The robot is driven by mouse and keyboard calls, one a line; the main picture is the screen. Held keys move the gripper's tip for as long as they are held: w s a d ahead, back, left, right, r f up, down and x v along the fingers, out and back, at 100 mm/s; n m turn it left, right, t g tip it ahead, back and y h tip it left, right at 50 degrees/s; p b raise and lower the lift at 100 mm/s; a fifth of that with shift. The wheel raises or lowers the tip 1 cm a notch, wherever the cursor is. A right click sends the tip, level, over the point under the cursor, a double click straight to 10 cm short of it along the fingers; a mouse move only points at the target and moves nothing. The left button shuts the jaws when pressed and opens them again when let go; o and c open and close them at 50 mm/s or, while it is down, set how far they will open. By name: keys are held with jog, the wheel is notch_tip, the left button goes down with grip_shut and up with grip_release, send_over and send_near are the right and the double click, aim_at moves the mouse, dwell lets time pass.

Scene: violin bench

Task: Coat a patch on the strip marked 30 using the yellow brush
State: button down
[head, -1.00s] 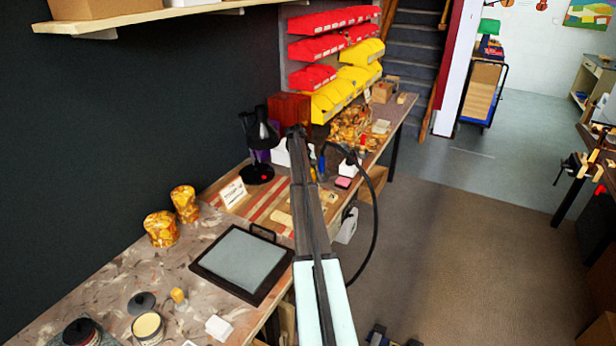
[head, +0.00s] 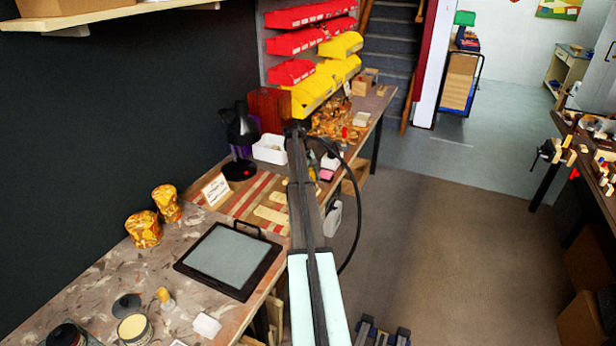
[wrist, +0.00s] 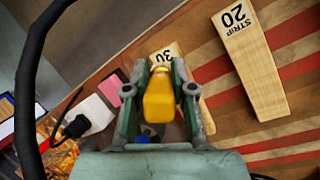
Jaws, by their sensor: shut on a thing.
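In the wrist view my gripper (wrist: 158,72) is shut on the yellow brush (wrist: 158,98), with the brush's yellow part between the two fingers. The strip marked 30 (wrist: 166,53) lies behind the brush, partly hidden by the brush and the right finger. The strip marked 20 (wrist: 248,62) lies to the right, fully clear of the gripper. I cannot tell the gap between brush and strip, and the bristles are hidden. In the head view pale strips (head: 270,214) lie on the red-striped board (head: 226,207); my arm hides the gripper and brush there.
A dark-framed pad (head: 229,256), an open tin (head: 134,329) and patterned jars (head: 144,229) stand on the near bench. A black lamp (head: 238,140) and a white bin (head: 270,149) stand behind the striped board. A pink block (wrist: 110,89) lies left of the gripper.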

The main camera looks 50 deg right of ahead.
jog(key=shift+s+d, duration=0.15)
jog(key=shift+s, duration=0.1)
jog(key=shift+w+a, duration=0.2)
jog(key=shift+w, duration=0.35)
jog(key=shift+w+a, duration=0.4)
jog(key=shift+w, duration=2.1)
jog(key=shift+w+a, duration=0.4)
jog(key=shift+w, duration=2.15)
jog(key=shift+w+a, duration=0.4)
jog(key=shift+w, duration=2.1)
notch_tip(320, 180, up, 8)
jog(key=p, duration=0.3)
jog(key=shift+s, duration=0.15)
